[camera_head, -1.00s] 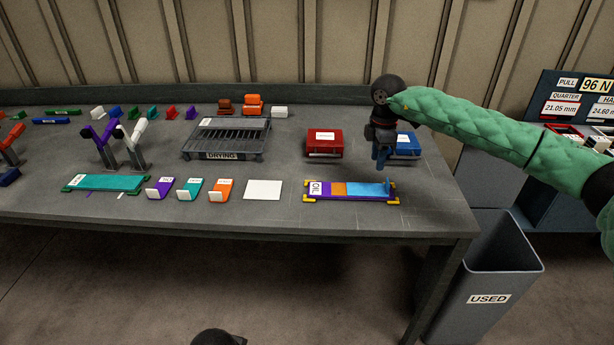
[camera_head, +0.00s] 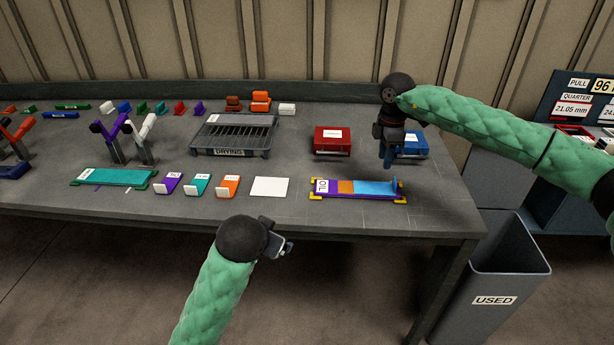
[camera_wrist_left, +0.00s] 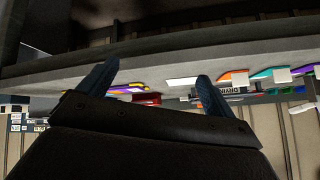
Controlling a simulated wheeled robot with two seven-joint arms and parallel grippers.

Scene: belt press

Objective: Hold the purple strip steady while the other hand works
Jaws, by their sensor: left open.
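The purple strip (camera_head: 333,187) lies flat at the table's right front between yellow corner pieces (camera_head: 315,196). An orange patch and a long blue piece (camera_head: 372,187) lie over most of it, and a white label marks its left end. A small blue tab stands at the right end. My right gripper (camera_head: 388,162) points down above and behind the strip's right part, apart from it; its jaw opening is not clear. My left gripper (camera_head: 285,248) is in front of the table edge, left of the strip. In the left wrist view its fingers (camera_wrist_left: 155,85) are spread and empty.
A white card (camera_head: 269,187) and small labelled orange (camera_head: 228,187), teal and purple blocks lie left of the strip. Behind are a red box (camera_head: 332,138), a blue box (camera_head: 412,145) and the drying rack (camera_head: 232,137). A bin marked USED (camera_head: 495,300) stands at right.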

